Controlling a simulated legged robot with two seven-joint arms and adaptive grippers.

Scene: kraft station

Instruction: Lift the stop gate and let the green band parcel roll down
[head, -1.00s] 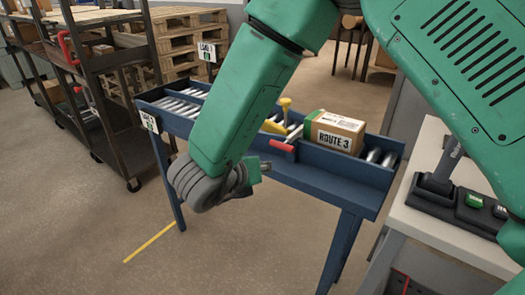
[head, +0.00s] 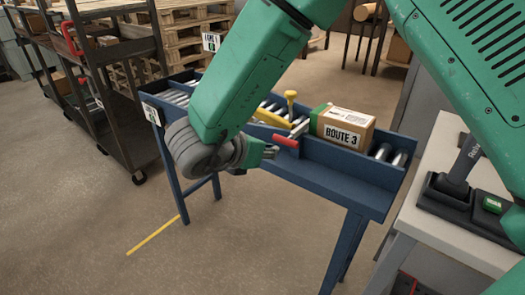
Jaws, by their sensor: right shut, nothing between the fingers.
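The green band parcel (head: 348,128) is a brown box with a green band and a "ROUTE 3" label. It sits on the rollers of the blue conveyor (head: 345,178), toward its right end. Just left of it is what looks like the stop gate, with a red handle (head: 286,141) sticking out over the near rail. A yellow bar (head: 272,118) and a yellow knob (head: 291,95) are beside it. My right gripper (head: 273,151) is shut and empty, close to the left of the red handle. I cannot tell whether they touch. My left gripper is out of view.
A white "LANE" sign (head: 211,42) stands at the conveyor's far side, and another sign (head: 151,114) is at its left end. A dark shelf cart (head: 110,85) stands left, wooden pallets (head: 190,25) behind. A grey-white bench (head: 445,215) is at right.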

